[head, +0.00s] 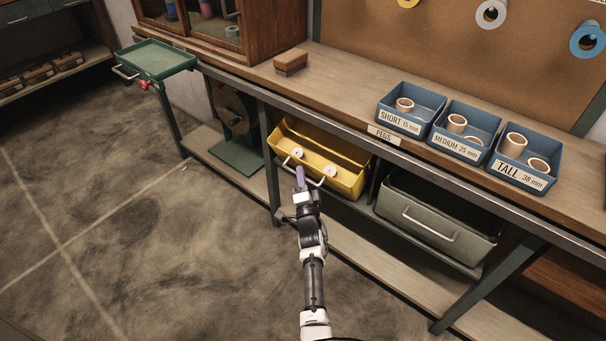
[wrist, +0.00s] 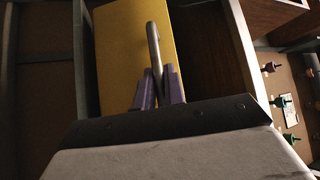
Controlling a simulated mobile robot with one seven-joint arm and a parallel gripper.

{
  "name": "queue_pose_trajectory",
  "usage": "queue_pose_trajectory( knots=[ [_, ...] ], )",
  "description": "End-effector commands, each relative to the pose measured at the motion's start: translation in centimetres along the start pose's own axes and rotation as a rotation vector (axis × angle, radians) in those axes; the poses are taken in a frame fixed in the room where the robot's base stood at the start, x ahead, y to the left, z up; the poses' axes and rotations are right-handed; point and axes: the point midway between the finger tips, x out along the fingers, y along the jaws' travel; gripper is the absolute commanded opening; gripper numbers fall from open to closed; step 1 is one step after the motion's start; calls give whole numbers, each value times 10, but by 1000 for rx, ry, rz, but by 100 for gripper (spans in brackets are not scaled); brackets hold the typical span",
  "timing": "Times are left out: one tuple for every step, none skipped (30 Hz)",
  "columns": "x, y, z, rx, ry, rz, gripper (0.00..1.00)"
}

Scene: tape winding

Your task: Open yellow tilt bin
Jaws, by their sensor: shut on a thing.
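The yellow tilt bin (head: 347,182) sits under the workbench in the head view. It is tilted forward, with its top open and pale round rolls inside. Its yellow front also fills the upper middle of the wrist view (wrist: 122,50). My gripper (head: 301,180) is at the bin's front. Its purple fingers (wrist: 158,92) are shut on the bin's metal handle (wrist: 153,45), which passes between them in the wrist view. Part of the handle is hidden by the fingers.
A grey bin (head: 430,222) with a handle hangs to the right under the bench. A green tray (head: 155,58) stands at the left. The floor (head: 130,240) in front is clear.

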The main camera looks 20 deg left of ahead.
Motion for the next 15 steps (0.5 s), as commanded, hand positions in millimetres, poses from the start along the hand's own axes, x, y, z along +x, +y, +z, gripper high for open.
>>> queue_pose_trajectory(
  knots=[
    [-3,3,3,3,-1,3,0],
    [-4,3,4,3,-1,3,0],
    [-5,4,4,4,-1,3,0],
    [-6,4,5,4,-1,4,0],
    [-6,5,6,4,-1,4,0],
    [-7,5,6,4,-1,4,0],
    [-8,6,7,3,-1,4,0],
    [-8,6,7,3,0,4,0],
    [-9,6,8,3,0,4,0],
    [-9,7,8,3,0,4,0],
    [-9,7,8,3,0,4,0],
    [-10,7,9,3,0,5,0],
    [-10,7,9,3,0,5,0],
    [-10,8,9,4,0,5,0],
    [-10,8,9,4,0,5,0]
  ],
)
